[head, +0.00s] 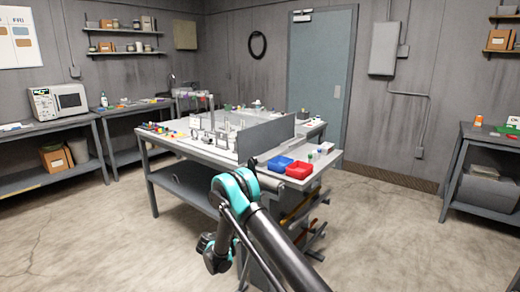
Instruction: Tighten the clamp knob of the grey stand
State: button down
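Small pale fixtures stand on the worktable (205,152) in the middle of the room. Among them is a slim upright grey post (211,106). At this distance I cannot tell whether it belongs to the grey stand, and no clamp knob can be made out. My arm rises from the bottom right to a teal joint in front of the table's near side. I cannot make out my gripper or its fingers. The arm hides part of the table's front edge.
A grey upright panel (266,137) stands on the worktable. A blue bin (280,164) and a red bin (299,170) sit at its near right corner. Side benches carry a microwave (58,101) at left and small items at right. The floor (375,235) at right is clear.

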jog(key=shift+f, duration=0.25)
jog(key=shift+s+d, duration=0.35)
jog(key=shift+d, duration=0.1)
dwell(0.6)
jog(key=shift+r, duration=0.4)
jog(key=shift+s+a, duration=0.9)
jog(key=shift+s, duration=0.3)
jog(key=shift+s+a, duration=0.9)
jog(key=shift+s, duration=0.3)
